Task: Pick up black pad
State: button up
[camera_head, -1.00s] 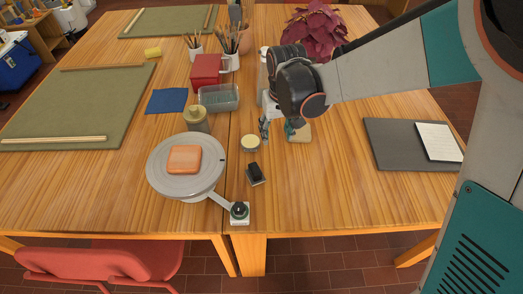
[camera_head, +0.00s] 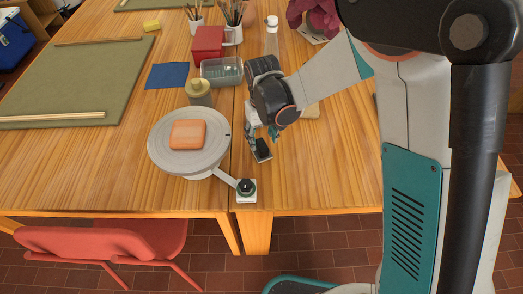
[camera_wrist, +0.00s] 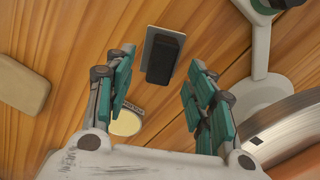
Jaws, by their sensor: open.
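The black pad (camera_wrist: 166,58) lies on a thin grey plate (camera_wrist: 149,47) on the wooden table. In the wrist view it is at the top centre, just beyond and between my two teal fingers. My gripper (camera_wrist: 161,66) is open and empty, with a finger to each side of the pad's line. In the head view my gripper (camera_head: 261,141) hangs close above the pad (camera_head: 263,149) and partly hides it. I cannot tell the exact height gap.
A pottery wheel (camera_head: 165,150) with an orange block (camera_head: 188,134) stands left, its arm ending in a small knobbed foot (camera_head: 246,190). A round cream-topped thing (camera_wrist: 126,123) lies under my left finger. A tan block (camera_wrist: 22,87) is farther left in the wrist view.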

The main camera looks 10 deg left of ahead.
aim_at(262, 144)
notch_tip(262, 144, down, 5)
jog(key=b, duration=0.2)
jog(key=shift+a+b, duration=0.15)
jog(key=shift+b, duration=0.15)
grip_shut()
